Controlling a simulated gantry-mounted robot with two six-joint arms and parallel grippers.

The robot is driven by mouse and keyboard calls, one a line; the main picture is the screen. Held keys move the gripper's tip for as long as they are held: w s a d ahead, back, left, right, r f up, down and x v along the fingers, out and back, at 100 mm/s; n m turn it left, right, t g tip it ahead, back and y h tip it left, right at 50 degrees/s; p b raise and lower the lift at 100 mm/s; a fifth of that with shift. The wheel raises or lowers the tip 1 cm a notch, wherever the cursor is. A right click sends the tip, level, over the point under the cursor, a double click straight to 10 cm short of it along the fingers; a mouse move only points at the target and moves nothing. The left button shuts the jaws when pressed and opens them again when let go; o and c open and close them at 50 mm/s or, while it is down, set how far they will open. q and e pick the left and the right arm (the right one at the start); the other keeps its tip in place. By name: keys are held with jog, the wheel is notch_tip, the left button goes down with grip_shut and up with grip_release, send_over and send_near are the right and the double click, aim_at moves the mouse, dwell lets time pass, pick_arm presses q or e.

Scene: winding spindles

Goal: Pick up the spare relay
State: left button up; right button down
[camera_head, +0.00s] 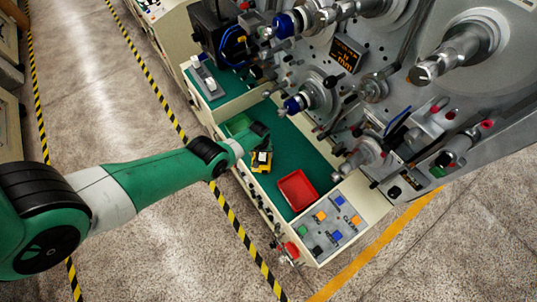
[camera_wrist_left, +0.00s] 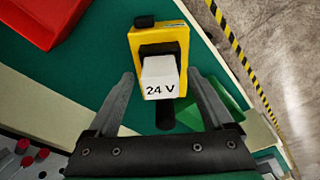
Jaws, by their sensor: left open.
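A white block marked "24 V" (camera_wrist_left: 160,76), which looks like the relay, sits against a yellow and black holder (camera_wrist_left: 143,40) in the left wrist view. In the head view the yellow holder (camera_head: 262,168) stands on the green worktop beside my left gripper (camera_head: 260,140). My left gripper (camera_wrist_left: 161,80) is open, with one finger on each side of the white block and visible gaps to both fingers. A dark rod-like part shows below the block. I cannot tell how deep the block sits in the holder. My right gripper is not in view.
A red tray (camera_head: 297,191) lies on the green worktop (camera_head: 290,150). A green tray (camera_head: 238,125) is close to my left gripper. A button panel (camera_head: 331,220) fills the front corner. Spindles and rollers (camera_head: 312,92) project from the machine face above the worktop.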

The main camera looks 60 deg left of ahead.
pick_arm(q)
grip_shut()
dwell(0.5)
